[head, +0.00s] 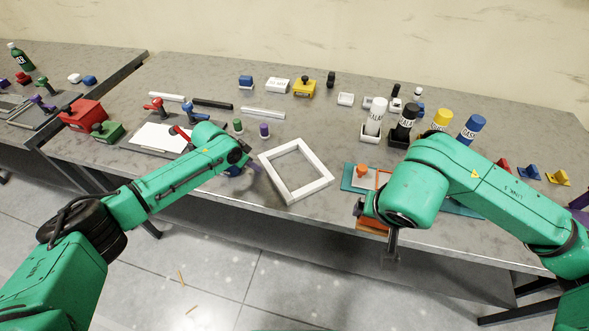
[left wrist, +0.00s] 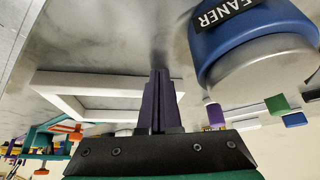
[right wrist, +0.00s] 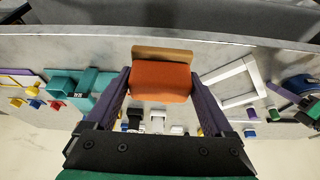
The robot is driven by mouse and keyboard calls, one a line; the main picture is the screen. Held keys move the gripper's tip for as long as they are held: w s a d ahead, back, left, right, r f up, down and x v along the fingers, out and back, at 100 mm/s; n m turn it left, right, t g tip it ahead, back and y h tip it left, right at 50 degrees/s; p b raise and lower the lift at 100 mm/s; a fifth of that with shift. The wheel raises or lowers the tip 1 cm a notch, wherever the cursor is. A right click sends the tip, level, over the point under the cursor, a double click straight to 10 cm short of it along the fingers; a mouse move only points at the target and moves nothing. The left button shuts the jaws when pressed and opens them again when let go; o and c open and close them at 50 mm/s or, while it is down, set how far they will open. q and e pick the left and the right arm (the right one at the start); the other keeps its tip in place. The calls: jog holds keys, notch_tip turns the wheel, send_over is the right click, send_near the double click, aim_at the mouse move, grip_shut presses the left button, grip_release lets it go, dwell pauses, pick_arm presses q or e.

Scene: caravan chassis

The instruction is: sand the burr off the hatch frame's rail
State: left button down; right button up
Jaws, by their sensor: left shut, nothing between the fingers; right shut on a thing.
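The white square hatch frame (head: 320,186) lies flat near the middle of the bench; it shows in the left wrist view (left wrist: 90,102) and the right wrist view (right wrist: 220,73). I cannot make out a burr on its rails. My right gripper is shut on an orange block (right wrist: 160,82) with a tan face (right wrist: 163,53), right of the frame near the front edge; the block (head: 372,223) shows partly under the arm in the head view. My left gripper (left wrist: 160,78) is shut and empty, just left of the frame (head: 252,168).
A blue container labelled "...ANER" (left wrist: 250,35) stands close to my left gripper. Labelled bottles (head: 404,122) stand behind my right arm. Small green and purple pieces (head: 264,130) stand behind the frame.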

pick_arm(q)
jog(key=shift+r+p, duration=3.05)
jog(key=shift+r, duration=0.1)
pick_arm(e)
jog(key=shift+r, duration=3.1)
pick_arm(q)
jog(key=shift+f, duration=0.1)
pick_arm(e)
jog(key=shift+f, duration=0.1)
